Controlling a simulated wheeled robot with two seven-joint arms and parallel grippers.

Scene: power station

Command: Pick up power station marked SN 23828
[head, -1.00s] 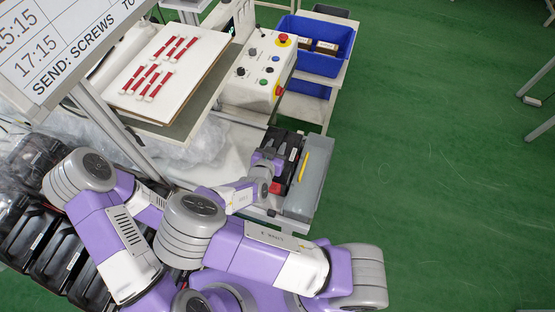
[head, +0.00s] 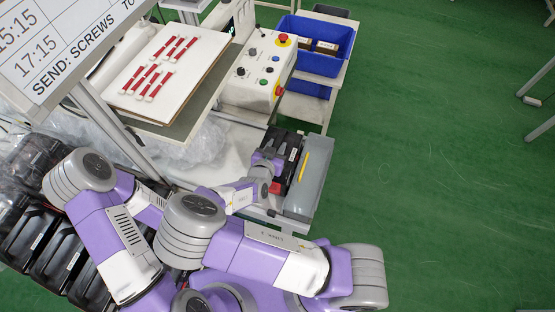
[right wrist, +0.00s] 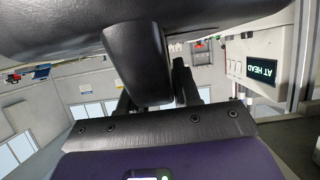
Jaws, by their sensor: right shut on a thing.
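A black power station (head: 292,142) with a small white label and a red part lies on the low shelf of the cart in the head view. The label is too small to read. My right gripper (head: 268,158) reaches over its left side and is shut on its handle. In the right wrist view the black handle (right wrist: 136,62) sits between the two fingers of my right gripper (right wrist: 155,95), and the dark body fills the top. The fingertips are partly hidden. My left arm shows at the left, but its gripper is not in view.
A grey case (head: 312,172) with a yellow strip stands close on the right of the power station. A control box (head: 254,78) and a white board (head: 190,85) are above. Several black units (head: 50,255) lie at lower left. Green floor on the right is clear.

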